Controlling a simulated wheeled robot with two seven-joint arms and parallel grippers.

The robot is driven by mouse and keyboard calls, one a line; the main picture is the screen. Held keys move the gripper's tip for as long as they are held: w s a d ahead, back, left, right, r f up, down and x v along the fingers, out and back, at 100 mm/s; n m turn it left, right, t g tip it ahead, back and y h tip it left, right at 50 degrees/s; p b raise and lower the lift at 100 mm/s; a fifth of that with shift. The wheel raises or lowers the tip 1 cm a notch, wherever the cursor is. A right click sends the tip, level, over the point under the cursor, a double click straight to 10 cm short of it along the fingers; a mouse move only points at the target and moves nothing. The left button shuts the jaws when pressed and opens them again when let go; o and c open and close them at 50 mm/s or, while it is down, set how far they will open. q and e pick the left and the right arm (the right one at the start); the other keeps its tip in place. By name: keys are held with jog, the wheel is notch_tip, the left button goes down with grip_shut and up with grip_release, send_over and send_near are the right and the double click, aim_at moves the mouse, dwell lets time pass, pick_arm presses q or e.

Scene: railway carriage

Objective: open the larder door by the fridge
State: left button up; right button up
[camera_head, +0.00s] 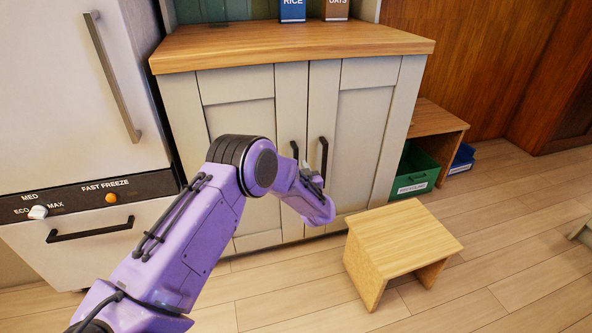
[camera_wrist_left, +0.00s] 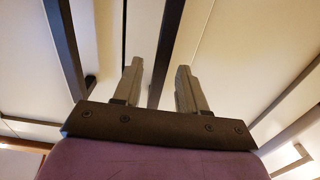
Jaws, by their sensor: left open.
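The larder is a cream cupboard with two panelled doors beside the fridge. Its left door (camera_head: 238,105) and right door (camera_head: 362,125) look closed. The left door's dark handle (camera_head: 295,151) and the right door's dark handle (camera_head: 323,158) stand upright near the middle seam. My left gripper (camera_head: 308,172) is in front of the doors near the handles, partly hidden by my purple wrist. In the left wrist view its two grey fingers (camera_wrist_left: 158,88) are apart, with a dark strip (camera_wrist_left: 167,45) showing between them. My right gripper is out of view.
The white fridge (camera_head: 70,90) stands at left with its own handles. A wooden stool (camera_head: 405,238) stands on the floor in front of the right door. A green crate (camera_head: 415,172) and blue crate (camera_head: 461,158) sit at right.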

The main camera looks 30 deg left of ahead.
pick_arm(q)
jog(key=shift+x, duration=1.15)
grip_shut()
jog(key=shift+d, duration=0.15)
